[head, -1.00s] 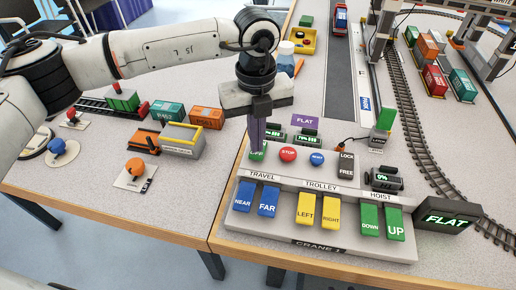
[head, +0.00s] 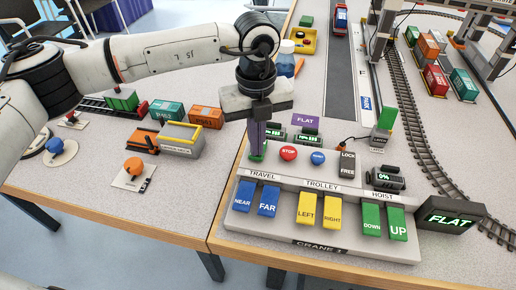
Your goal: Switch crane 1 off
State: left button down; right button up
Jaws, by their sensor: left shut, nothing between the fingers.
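The crane 1 panel (head: 300,243) stands at the table's front edge. My left gripper (head: 257,153) is shut and empty, pointing down at the panel's upper left. Its purple fingers stand over the green button (head: 263,150) and hide most of it; I cannot tell whether they touch or press it. To the right are the red STOP button (head: 288,153), a blue round button (head: 317,157) and a LOCK/FREE plate (head: 346,165). Below are blue NEAR and FAR, yellow LEFT and RIGHT, and green DOWN and UP keys. My right gripper is out of view.
A dark box (head: 449,218) reading FLAT in green stands right of the panel. Orange (head: 134,166) and blue (head: 56,146) knobs and toy wagons lie to the left. Rails and containers are at right.

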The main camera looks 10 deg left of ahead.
pick_arm(q)
jog(key=shift+f, duration=0.2)
notch_tip(320, 180, up, 7)
jog(key=p, duration=0.3)
jog(key=shift+p, duration=0.3)
dwell(0.4)
jog(key=shift+s, duration=0.1)
